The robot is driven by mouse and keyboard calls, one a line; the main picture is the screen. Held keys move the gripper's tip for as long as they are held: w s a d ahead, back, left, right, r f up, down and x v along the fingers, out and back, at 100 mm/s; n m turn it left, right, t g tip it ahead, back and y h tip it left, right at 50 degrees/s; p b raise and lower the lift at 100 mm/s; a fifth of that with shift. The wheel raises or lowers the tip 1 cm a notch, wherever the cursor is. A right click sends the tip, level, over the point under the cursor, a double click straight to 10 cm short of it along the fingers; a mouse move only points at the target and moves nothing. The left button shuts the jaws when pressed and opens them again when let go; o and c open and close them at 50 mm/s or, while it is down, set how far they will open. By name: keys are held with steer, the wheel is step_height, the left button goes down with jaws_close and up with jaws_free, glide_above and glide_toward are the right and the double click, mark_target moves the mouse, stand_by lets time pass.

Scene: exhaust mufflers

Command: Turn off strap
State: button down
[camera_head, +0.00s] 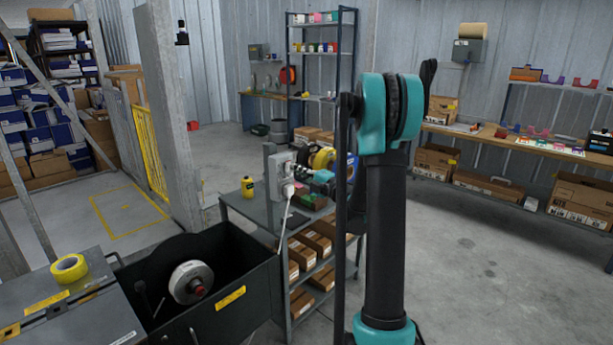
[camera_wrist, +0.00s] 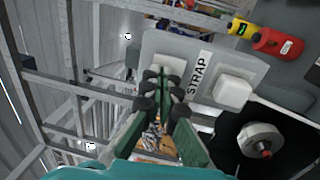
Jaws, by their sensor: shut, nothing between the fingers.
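The strap is a light grey power strip (camera_head: 273,172) mounted upright at the end of the grey cart. In the wrist view the strip (camera_wrist: 205,58) carries the label "STRAP". A white plug (camera_wrist: 232,92) sits in it, and this plug also shows in the head view (camera_head: 288,191) with a white cord hanging down. A pale square part (camera_wrist: 168,64) is on the strip's other end, partly hidden by my fingers. My gripper (camera_wrist: 160,88) is shut and empty, with its fingertips in front of that part. I cannot tell whether they touch it. In the head view my gripper (camera_head: 318,177) is beside the strip.
The cart (camera_head: 246,208) holds a yellow bottle (camera_head: 248,187), a yellow spool (camera_head: 323,158) and boxes on lower shelves. A dark bin (camera_head: 253,268) with a white reel (camera_head: 190,281) stands at the front left. Open floor lies to the right.

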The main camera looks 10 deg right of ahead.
steer(key=shift+x, duration=0.75)
steer(key=shift+a, duration=0.1)
steer(key=shift+w+a+r, duration=0.2)
steer(key=shift+w, duration=0.15)
steer(key=shift+s+d, duration=0.1)
steer(key=shift+s, duration=0.1)
